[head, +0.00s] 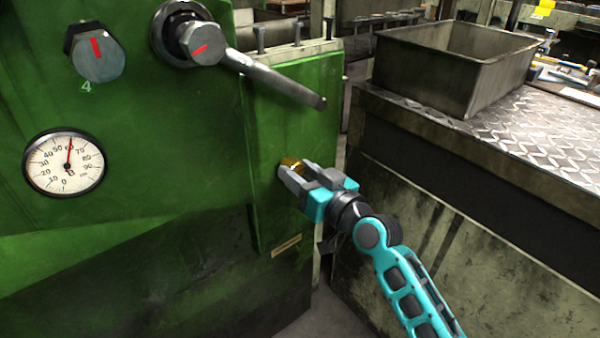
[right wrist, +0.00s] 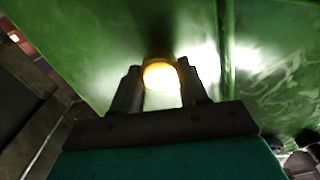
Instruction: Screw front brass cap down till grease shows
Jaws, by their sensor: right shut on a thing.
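The brass cap (head: 291,162) sits on the green face of the machine (head: 200,120), low on its right-hand part. My right gripper (head: 291,170) is shut on the cap, with its fingers on either side of it. In the right wrist view the cap (right wrist: 162,76) shows bright and glaring between the two fingertips (right wrist: 160,85), against the green panel. The glare and the fingers hide most of its edge, and I cannot make out any grease. My left gripper is not in view.
A lever (head: 270,80) sticks out above my right gripper. A knob (head: 97,52) and a dial gauge (head: 64,162) are on the machine's left. A metal bin (head: 440,75) stands on a treadplate-topped bench (head: 540,130) at right, close to my right arm.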

